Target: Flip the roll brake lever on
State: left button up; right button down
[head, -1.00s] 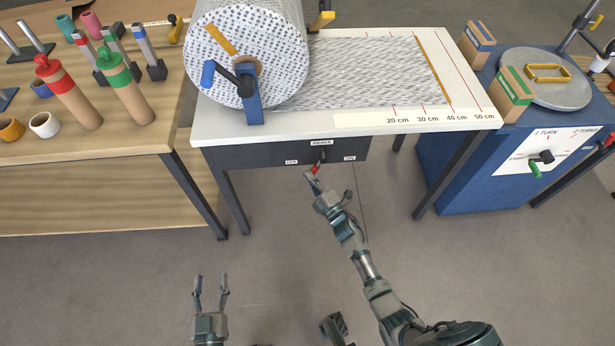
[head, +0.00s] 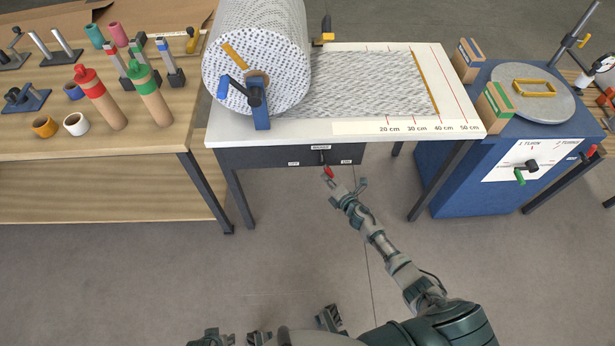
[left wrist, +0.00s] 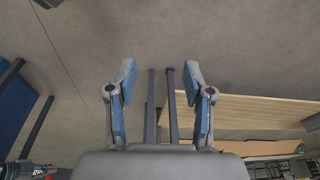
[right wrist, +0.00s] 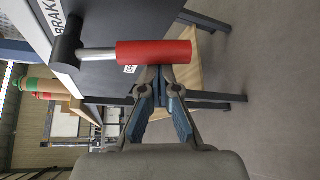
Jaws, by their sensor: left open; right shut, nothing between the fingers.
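The brake lever has a red handle (head: 328,171) and a black pivot on the dark front panel (head: 260,156) under the white table, between the OFF and ON labels. The handle hangs down, leaning slightly toward the ON side on the right. In the right wrist view the red handle (right wrist: 153,51) lies across the picture, with its black pivot (right wrist: 67,45) at left. My right gripper (right wrist: 160,74) is shut and empty, its fingertips right beside the handle; whether they touch cannot be told. My left gripper (left wrist: 159,72) is open and empty, away from the lever.
The white table (head: 345,142) carries a large patterned roll (head: 255,70) with a blue crank bracket. A wooden bench (head: 60,145) with bottles and cups stands left, a blue cabinet (head: 450,180) right. Table legs flank the panel. The floor in front is clear.

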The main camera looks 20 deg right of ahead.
pick_arm(q)
jog(key=shift+s+p+x, duration=0.1)
jog(key=shift+p+x, duration=0.15)
jog(key=shift+x, duration=0.65)
jog(key=shift+s+p+x, duration=0.15)
jog(key=shift+p+x, duration=0.1)
jog(key=shift+x, duration=0.7)
pick_arm(e)
jog(key=shift+s+d+r, duration=0.15)
jog(key=shift+d+r, duration=0.1)
jog(key=shift+d, duration=0.45)
pick_arm(q)
jog(key=shift+f, duration=0.1)
jog(key=shift+f, duration=0.1)
pick_arm(e)
jog(key=shift+f, duration=0.1)
